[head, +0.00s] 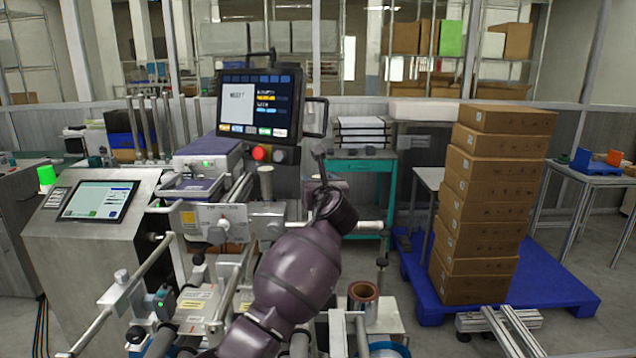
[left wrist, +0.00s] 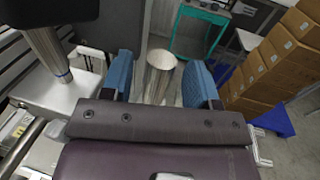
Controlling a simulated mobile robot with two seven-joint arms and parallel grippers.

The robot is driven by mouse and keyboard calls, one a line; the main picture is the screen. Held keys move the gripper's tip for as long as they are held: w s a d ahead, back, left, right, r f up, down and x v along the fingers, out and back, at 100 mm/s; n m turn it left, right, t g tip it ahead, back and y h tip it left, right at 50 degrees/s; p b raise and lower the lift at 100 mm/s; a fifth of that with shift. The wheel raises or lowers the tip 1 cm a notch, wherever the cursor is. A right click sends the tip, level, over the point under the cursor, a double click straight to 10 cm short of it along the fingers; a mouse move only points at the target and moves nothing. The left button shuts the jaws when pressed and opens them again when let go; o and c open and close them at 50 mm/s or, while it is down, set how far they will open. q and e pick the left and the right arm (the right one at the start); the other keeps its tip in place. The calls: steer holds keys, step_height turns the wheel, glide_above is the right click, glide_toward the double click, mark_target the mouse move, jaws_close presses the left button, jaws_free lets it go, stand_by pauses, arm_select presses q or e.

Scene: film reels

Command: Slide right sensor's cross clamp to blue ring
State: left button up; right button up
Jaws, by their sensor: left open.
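My left arm rises from the bottom of the head view, and its wrist hides most of its gripper there. In the left wrist view my left gripper (left wrist: 161,88) is open, with a blue-padded finger on each side of a pale round bar (left wrist: 162,68). I cannot tell whether the pads touch it. A pale bar also sticks out right of my wrist in the head view (head: 368,228). A metal block (left wrist: 75,97) with an upright post (left wrist: 45,45) stands left of the fingers; it may be a clamp. I cannot clearly identify the right sensor or blue ring.
A monitor (head: 260,103) with a red button stands behind my wrist. A touchscreen console (head: 100,201) is at the left. Stacked cartons (head: 485,200) stand on a blue pallet (head: 560,292) at the right. A copper-coloured roll (head: 363,292) sits low beside my arm.

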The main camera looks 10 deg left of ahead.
arm_select(q)
steer(key=shift+x, duration=0.8)
jaws_close()
